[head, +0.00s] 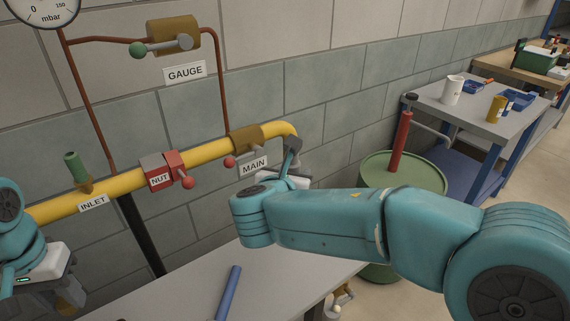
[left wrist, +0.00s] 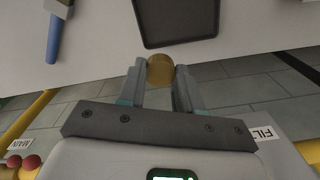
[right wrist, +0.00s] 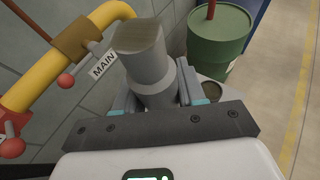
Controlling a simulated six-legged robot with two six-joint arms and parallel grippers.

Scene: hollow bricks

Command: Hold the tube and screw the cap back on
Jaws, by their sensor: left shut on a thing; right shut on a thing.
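My left gripper (left wrist: 160,88) is shut on a round brass-coloured piece (left wrist: 160,66), which looks like the cap. My right gripper (right wrist: 155,90) is shut on a stepped grey tube (right wrist: 150,70) with a brownish end section. Whether that section belongs to the tube is unclear. In the head view this gripper is by the bent end of the yellow pipe, and my arm partly hides it. The two held pieces are apart.
A blue rod (head: 228,292) lies on the grey bench (head: 190,290). A dark tray (left wrist: 178,42) is also on the bench. A green drum (head: 425,175) stands at right.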

